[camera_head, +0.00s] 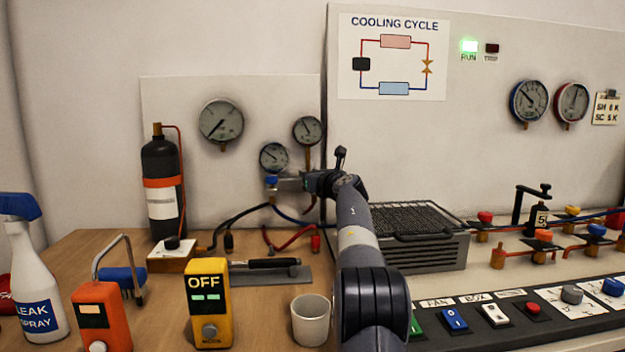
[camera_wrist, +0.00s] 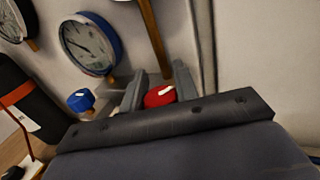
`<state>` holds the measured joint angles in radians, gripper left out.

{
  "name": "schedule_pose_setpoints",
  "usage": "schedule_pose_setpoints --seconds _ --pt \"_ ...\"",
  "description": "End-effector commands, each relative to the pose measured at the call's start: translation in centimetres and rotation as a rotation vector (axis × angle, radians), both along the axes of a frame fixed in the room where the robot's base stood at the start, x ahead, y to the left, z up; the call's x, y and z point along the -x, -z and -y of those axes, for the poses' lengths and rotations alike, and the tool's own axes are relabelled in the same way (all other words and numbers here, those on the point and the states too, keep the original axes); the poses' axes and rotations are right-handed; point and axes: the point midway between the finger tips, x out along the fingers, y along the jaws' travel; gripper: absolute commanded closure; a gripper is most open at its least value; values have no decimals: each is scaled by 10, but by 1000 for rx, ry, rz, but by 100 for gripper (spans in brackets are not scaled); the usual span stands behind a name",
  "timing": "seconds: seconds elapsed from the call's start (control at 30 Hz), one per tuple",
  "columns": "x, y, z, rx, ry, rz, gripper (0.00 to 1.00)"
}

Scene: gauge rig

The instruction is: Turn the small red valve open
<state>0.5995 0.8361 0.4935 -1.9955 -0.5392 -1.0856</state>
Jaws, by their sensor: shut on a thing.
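The small red valve (camera_wrist: 160,96) shows in the wrist view as a red knob with a white mark on top. My gripper (camera_wrist: 158,90) is shut on it, with one grey finger on each side of the knob. In the head view my gripper (camera_head: 312,182) is at the gauge manifold on the back panel, and my arm hides the red knob there. The manifold's blue knob (camera_head: 271,181) is left of my gripper; it also shows in the wrist view (camera_wrist: 81,100).
Two gauges (camera_head: 273,156) (camera_head: 307,130) sit close above the manifold. Hoses hang below it. A black cylinder (camera_head: 161,190) stands to the left. A finned condenser (camera_head: 425,235) is right of my arm. A white cup (camera_head: 311,320) and a yellow meter (camera_head: 208,305) stand in front.

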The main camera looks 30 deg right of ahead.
Motion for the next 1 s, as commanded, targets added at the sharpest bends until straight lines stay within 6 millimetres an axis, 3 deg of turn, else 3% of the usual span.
schedule_pose_setpoints --seconds 0.4,1.0 --pt "0 -4 -4 -3 -291 -6 94" --pt "0 -2 -9 -3 -528 -5 94"
